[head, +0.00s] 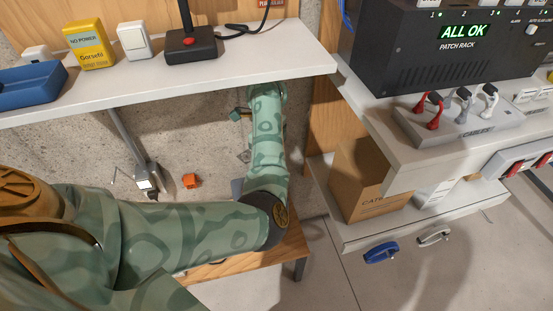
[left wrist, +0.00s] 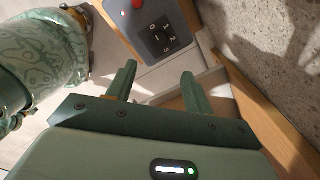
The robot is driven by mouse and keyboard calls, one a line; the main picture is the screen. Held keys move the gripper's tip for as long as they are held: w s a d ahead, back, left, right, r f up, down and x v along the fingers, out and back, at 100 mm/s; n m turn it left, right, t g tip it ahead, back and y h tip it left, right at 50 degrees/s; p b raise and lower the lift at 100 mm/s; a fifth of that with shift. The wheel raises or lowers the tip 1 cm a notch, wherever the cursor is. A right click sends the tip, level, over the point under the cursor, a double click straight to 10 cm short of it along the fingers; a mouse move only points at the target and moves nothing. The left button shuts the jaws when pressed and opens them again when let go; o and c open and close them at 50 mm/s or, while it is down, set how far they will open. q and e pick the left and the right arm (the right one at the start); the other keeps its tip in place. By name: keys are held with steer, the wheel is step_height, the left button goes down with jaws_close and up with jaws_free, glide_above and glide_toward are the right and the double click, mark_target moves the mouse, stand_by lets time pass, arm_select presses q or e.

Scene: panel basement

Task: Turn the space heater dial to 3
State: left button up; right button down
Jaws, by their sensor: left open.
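In the left wrist view, the dark grey panel of the space heater (left wrist: 150,28) is at the top, with a printed scale of 0, 1, 2 and 3. A small red part shows at its upper edge, cut by the frame. The dial's setting cannot be made out. My left gripper (left wrist: 158,72) is open and empty, its two fingers apart, pointing toward the panel without visible contact. In the head view my left forearm reaches under the white shelf and largely hides the gripper; a dark grey piece, perhaps the heater (head: 237,188), shows beside it. My right gripper is not in view.
The white shelf (head: 180,90) overhangs my forearm and carries a joystick box (head: 191,47) and a yellow box (head: 90,45). A wooden bench (head: 285,248) is below. The patch rack (head: 430,60) and a cardboard box (head: 360,185) stand at right.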

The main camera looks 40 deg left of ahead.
arm_select(q)
step_height(320, 180, down, 8)
steer(key=b, duration=0.3)
steer(key=shift+f, duration=0.1)
step_height(320, 180, down, 5)
steer(key=b, duration=0.2)
steer(key=shift+b, duration=0.35)
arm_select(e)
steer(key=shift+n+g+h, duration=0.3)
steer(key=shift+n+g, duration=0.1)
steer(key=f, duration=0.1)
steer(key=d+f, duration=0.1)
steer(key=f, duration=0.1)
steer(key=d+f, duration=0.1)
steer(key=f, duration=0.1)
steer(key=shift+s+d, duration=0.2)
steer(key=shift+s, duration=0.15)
arm_select(q)
steer(key=c, duration=1)
